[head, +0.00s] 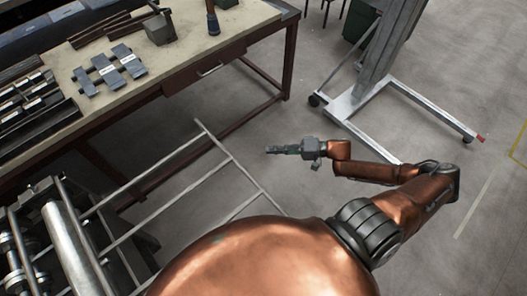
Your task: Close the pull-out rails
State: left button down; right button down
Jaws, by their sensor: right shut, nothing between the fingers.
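The pull-out rails (168,195) are thin, light metal bars joined by crossbars. They stick out from the roller machine (68,243) at the lower left toward the middle of the picture. My right gripper (275,150) is shut and empty. It shows just right of the far end of the rails, apart from them in the picture. My copper-coloured body hides the near end of the rails at the bottom. My left gripper is not in view.
A workbench (255,22) with tools and metal parts stands at the upper left, behind the rails. A wheeled stand (355,98) is at the upper right, with a dark green bin (358,25) behind it. The floor on the right is clear.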

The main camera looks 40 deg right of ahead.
jog(key=s+a+x, duration=0.1)
jog(key=s+x, duration=0.1)
jog(key=x, duration=0.9)
jog(key=shift+a+f, duration=0.25)
jog(key=shift+a, duration=0.2)
